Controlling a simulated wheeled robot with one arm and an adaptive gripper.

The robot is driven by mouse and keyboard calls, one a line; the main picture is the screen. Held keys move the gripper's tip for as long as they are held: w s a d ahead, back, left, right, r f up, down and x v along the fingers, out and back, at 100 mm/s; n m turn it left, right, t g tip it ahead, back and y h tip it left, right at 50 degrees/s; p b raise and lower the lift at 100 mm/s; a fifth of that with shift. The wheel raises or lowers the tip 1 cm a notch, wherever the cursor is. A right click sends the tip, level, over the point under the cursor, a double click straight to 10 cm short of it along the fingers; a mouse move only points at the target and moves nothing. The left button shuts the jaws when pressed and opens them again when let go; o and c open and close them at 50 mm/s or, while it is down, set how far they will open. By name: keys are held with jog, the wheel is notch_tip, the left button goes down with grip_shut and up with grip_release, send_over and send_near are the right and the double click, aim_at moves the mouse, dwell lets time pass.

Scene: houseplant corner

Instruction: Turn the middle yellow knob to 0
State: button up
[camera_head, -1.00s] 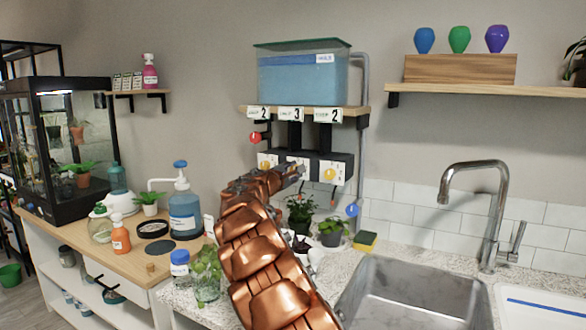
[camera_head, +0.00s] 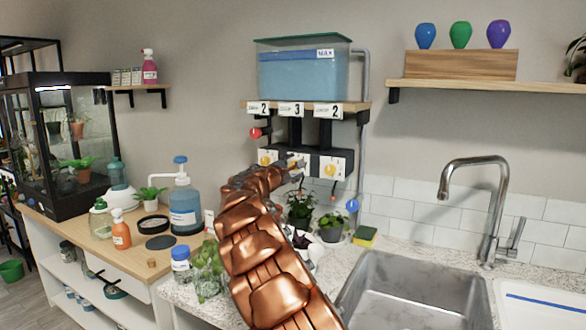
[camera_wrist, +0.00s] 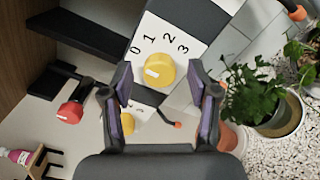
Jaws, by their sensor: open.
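The middle yellow knob (camera_wrist: 159,70) sits on a white plate marked 0, 1, 2, 3 in the wrist view. A white mark shows on the knob's left part. My gripper (camera_wrist: 160,84) is open, with one finger on each side of the knob in that view; I cannot tell whether they touch it. In the head view my gripper (camera_head: 297,164) is at the black valve box and largely hides the middle knob. The left yellow knob (camera_head: 265,160) and right yellow knob (camera_head: 331,170) are visible beside it. The middle number card (camera_head: 291,109) above reads 3.
A blue water tank (camera_head: 300,75) stands on the shelf above the box. A red ball-ended lever (camera_head: 256,133) is at upper left, a blue one (camera_head: 352,206) at lower right. Potted plants (camera_head: 301,208) stand below. The sink (camera_head: 415,290) is at right.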

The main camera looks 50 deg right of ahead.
jog(key=v, duration=1.2)
dwell(0.3)
dwell(0.5)
jog(key=s+a+f+m+g+y+p, duration=0.1)
jog(key=s+a+m+g+y+p, duration=0.2)
jog(key=s, duration=0.6)
jog(key=s+a+m+g+y+p, duration=0.2)
jog(key=s+a+m, duration=0.3)
jog(key=s, duration=0.5)
jog(key=s+a+f+y+p, duration=0.2)
jog(key=s+a+f+y, duration=0.2)
jog(key=s+a, duration=0.3)
jog(key=s+a+f+m+g+y+p, duration=0.1)
jog(key=s+a+f+y, duration=0.3)
jog(key=s+a, duration=0.4)
jog(key=s+a+f+y+p, duration=0.3)
jog(key=s+a+f, duration=0.3)
jog(key=a, duration=1.3)
jog(key=shift+s+g+y, duration=0.4)
jog(key=shift+s+y, duration=0.3)
jog(key=shift+s, duration=0.1)
